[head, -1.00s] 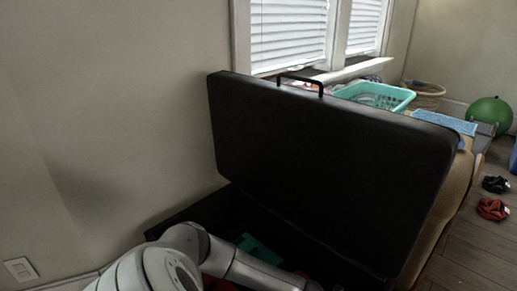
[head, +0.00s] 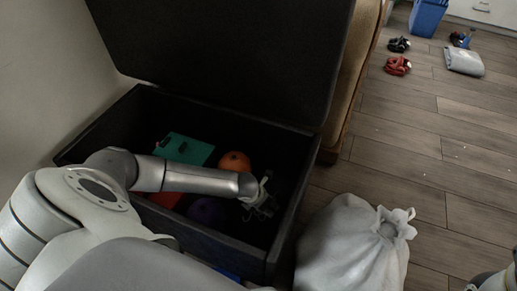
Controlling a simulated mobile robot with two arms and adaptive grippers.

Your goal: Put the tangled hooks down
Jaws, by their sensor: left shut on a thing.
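My left arm reaches from the left into an open black storage box (head: 283,225). My left gripper (head: 261,192) is inside the box near its right wall, shut on a small greyish tangle, which I take to be the tangled hooks (head: 267,208). The tangle is small and dark against the box, so its shape and whether it touches the bottom are hard to tell. My right gripper is not visible; only a piece that may be my right arm shows at the bottom right corner.
In the box lie a green case (head: 185,149), an orange ball (head: 234,162), a purple ball (head: 207,210) and a red thing (head: 166,199). The raised lid (head: 230,60) stands behind. A grey sack (head: 350,250) stands right of the box. Floor beyond is mostly clear.

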